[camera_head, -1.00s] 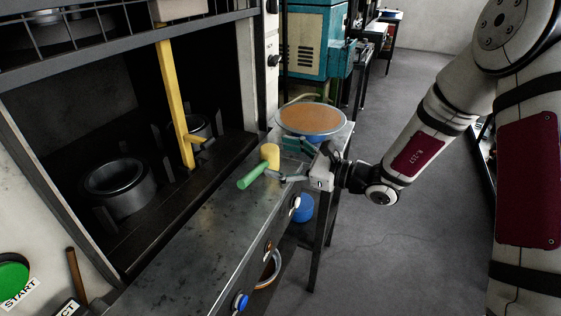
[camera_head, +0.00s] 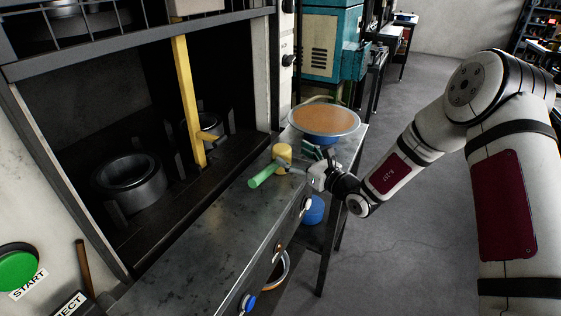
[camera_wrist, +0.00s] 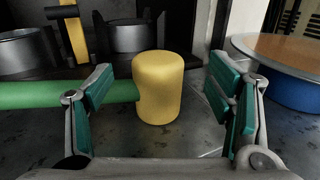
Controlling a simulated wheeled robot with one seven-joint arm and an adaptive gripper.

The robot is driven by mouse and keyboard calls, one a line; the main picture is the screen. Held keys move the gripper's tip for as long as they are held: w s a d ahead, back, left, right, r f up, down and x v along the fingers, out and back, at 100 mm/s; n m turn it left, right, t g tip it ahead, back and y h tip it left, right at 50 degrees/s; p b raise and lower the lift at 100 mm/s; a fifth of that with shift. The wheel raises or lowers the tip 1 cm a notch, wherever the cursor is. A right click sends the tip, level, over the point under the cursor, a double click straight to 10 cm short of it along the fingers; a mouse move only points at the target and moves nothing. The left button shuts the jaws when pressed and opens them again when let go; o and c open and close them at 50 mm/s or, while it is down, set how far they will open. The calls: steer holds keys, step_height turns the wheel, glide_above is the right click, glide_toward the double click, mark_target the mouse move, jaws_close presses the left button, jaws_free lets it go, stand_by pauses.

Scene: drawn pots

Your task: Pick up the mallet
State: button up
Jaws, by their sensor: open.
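The mallet has a green handle (camera_head: 265,176) and a yellow cylindrical head (camera_head: 282,152), and it rests on the grey metal ledge. My gripper (camera_head: 298,162) is low over the ledge, just right of the mallet's head. In the wrist view my gripper (camera_wrist: 163,88) is open, with its green-padded fingers to either side of the yellow head (camera_wrist: 158,88). Bare gaps show between the head and both pads. The green handle (camera_wrist: 35,95) runs off to the left and is partly hidden behind the left finger.
A round pan with a brown surface (camera_head: 323,118) stands close behind my gripper, at the ledge's far end. The dark press bay holds a yellow post (camera_head: 188,95) and a metal ring-shaped pot (camera_head: 130,180). The ledge's near part is clear. Buttons line its front.

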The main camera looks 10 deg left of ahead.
steer(key=shift+x, duration=2.65)
steer(key=shift+a, duration=0.1)
steer(key=c, duration=1.6)
